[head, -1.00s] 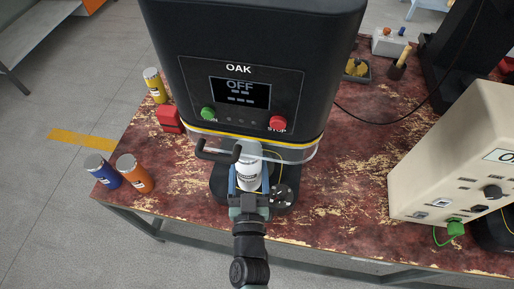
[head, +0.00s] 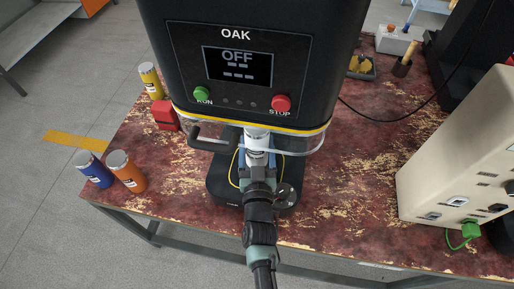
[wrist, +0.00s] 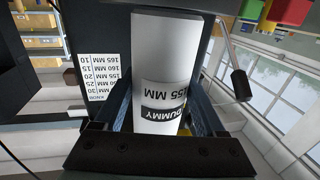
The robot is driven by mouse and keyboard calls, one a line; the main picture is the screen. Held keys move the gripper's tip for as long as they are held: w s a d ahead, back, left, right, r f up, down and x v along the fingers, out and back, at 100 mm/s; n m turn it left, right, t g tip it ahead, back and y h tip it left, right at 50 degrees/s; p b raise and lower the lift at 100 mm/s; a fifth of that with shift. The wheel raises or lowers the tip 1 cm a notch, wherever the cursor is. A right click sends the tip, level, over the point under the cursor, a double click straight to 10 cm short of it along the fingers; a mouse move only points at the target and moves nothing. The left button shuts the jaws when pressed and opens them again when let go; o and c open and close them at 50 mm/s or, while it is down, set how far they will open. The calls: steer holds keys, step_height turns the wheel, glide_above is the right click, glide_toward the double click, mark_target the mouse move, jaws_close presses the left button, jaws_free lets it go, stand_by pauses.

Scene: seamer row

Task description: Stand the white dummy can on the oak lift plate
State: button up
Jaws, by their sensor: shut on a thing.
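The white dummy can (head: 258,146) is under the front of the black OAK machine (head: 236,70), partly hidden by the guard and my arm. In the wrist view the can (wrist: 165,70) fills the middle, with a black label reading DUMMY and 155 MM. My gripper (wrist: 165,118) is shut on the can, with one finger on each side of it. In the head view my gripper (head: 258,172) is over the machine's black base (head: 222,190). The lift plate under the can is hidden, so I cannot tell whether the can touches it.
The clear guard with a black handle (head: 208,143) is at the machine's front. A dark knob (head: 286,195) sits on the base at right. Blue (head: 95,170), orange (head: 127,170) and yellow (head: 151,80) cans and a red block (head: 165,115) stand left. A cream control box (head: 460,150) stands right.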

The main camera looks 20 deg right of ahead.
steer(key=shift+f, duration=0.1)
steer(key=o, duration=1.5)
steer(key=shift+s, duration=0.2)
steer(key=p+v, duration=0.1)
steer(key=v, duration=1)
steer(key=shift+s+a, duration=0.2)
steer(key=shift+s, duration=0.05)
